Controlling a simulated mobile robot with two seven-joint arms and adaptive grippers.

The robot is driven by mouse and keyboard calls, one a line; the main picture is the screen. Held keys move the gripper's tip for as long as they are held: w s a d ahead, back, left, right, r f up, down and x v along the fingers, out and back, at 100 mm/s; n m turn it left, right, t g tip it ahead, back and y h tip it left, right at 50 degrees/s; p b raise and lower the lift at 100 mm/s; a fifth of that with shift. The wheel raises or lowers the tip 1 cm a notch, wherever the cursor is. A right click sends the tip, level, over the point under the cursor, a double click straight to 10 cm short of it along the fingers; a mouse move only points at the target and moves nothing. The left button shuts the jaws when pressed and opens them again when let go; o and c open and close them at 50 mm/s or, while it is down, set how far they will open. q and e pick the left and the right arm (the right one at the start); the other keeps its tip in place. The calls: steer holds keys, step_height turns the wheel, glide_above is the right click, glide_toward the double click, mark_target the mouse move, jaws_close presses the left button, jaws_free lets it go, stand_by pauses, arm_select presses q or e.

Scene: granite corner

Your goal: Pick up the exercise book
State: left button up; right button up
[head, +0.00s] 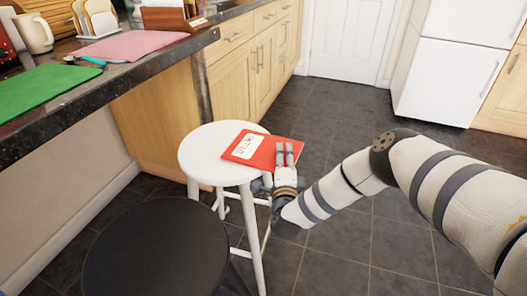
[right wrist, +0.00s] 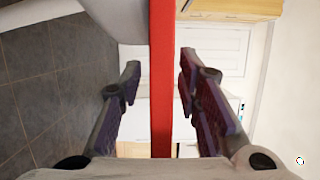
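The exercise book (head: 259,149) is red with a white label. It lies flat on the white round stool (head: 205,168) in the head view, its right end at or past the seat's edge. My right gripper (head: 285,153) is at that right end. In the right wrist view the book is a red upright strip (right wrist: 161,60) seen nearly edge-on. The strip runs between the two fingers of my right gripper (right wrist: 159,82), with a narrow gap on each side, so they look open around it. My left gripper is not in view.
A dark round stool (head: 155,250) stands close in front of the white one. The dark counter (head: 120,85) at left holds a green mat (head: 45,88), a pink mat (head: 130,45), a mug (head: 34,33) and a toast rack (head: 97,20). Tiled floor lies free behind and right.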

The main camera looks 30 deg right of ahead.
jaws_close()
